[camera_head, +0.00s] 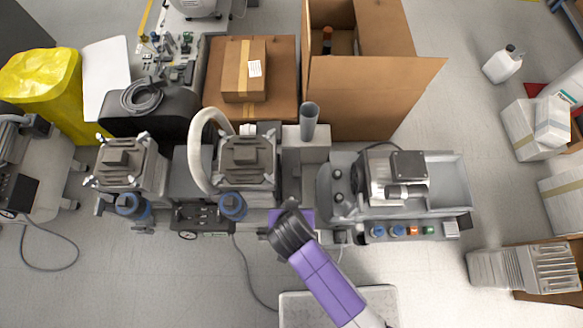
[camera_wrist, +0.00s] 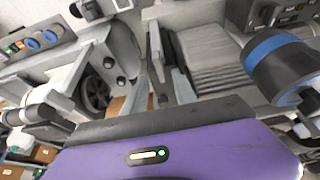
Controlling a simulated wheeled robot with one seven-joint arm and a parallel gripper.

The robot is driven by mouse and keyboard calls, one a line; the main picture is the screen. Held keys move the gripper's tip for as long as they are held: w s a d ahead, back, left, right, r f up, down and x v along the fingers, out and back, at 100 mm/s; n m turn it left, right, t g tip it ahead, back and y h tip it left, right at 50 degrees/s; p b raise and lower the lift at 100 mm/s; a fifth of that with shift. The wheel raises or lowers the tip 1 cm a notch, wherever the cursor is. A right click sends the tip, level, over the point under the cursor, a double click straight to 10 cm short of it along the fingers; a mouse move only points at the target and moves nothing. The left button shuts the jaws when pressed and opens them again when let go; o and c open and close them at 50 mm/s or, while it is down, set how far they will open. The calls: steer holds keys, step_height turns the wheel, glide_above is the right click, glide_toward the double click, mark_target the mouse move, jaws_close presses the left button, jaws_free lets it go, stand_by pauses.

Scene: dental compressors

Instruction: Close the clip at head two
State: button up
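Two square-topped compressor heads stand side by side in the head view: a left one (camera_head: 117,158) and a right one (camera_head: 247,152). Small pale clips show at their corners, but I cannot tell which are open or closed. No label shows which is head two. My gripper is mostly hidden under my dark wrist and purple arm in the head view, in front and to the right of the right head. In the wrist view the narrow dark fingers (camera_wrist: 163,65) point at grey machinery beside a ribbed block (camera_wrist: 212,62). Their opening is unclear, and nothing is visibly held.
A blue-banded cylinder (camera_wrist: 275,62) is close on the right in the wrist view. In the head view, a grey vertical tube (camera_head: 309,120) and another machine (camera_head: 400,185) stand right of the heads. A white hose (camera_head: 200,150) curves between the heads. Cardboard boxes (camera_head: 375,95) are behind.

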steer(key=shift+v, duration=1.35)
